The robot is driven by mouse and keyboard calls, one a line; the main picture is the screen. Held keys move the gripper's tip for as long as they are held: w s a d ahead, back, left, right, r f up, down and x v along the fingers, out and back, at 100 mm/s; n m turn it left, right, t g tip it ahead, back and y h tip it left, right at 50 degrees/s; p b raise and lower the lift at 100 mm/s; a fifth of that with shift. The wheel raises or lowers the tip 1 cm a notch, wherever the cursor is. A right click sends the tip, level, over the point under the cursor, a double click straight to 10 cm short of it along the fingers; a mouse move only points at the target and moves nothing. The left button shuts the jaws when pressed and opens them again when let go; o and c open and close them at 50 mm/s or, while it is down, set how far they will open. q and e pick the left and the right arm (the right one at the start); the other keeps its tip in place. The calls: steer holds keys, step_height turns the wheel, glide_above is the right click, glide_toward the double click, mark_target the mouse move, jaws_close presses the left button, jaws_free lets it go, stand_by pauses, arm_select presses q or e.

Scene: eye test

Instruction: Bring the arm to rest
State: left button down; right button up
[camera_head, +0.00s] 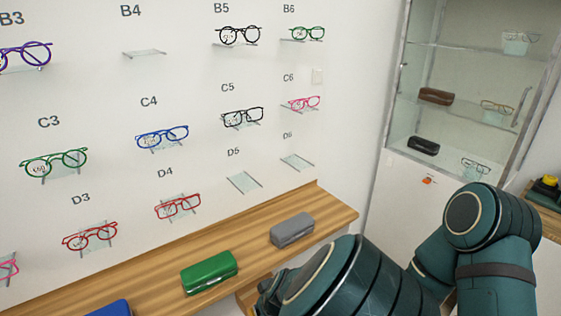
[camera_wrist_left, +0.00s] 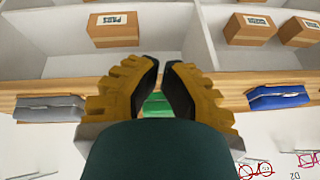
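My left gripper (camera_wrist_left: 160,66) shows in the left wrist view, with yellow fingers and dark inner pads. Its fingertips come together almost fully, with only a thin gap, and nothing is held between them. The green case (camera_wrist_left: 157,104) shows behind the fingers, partly hidden; I cannot tell how far apart they are. In the head view, teal arm links of mine fill the lower right, and no fingertips can be made out there. My right gripper is in neither view.
A wooden ledge (camera_head: 150,291) carries the green case (camera_head: 209,271), a grey case (camera_head: 292,230) and a blue case (camera_wrist_left: 278,97). Glasses hang on the wall above. A glass cabinet (camera_head: 455,85) stands right. Cardboard boxes (camera_wrist_left: 113,29) sit in compartments next to the ledge.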

arm_select(q)
steer(key=s+a+f+m+g+h, duration=0.1)
steer(key=s+a+f+m+h, duration=0.3)
steer(key=s+f, duration=0.5)
steer(key=shift+s+a+f+g+h, duration=0.35)
steer(key=shift+s+a+h, duration=0.6)
steer(key=shift+s+h, duration=0.7)
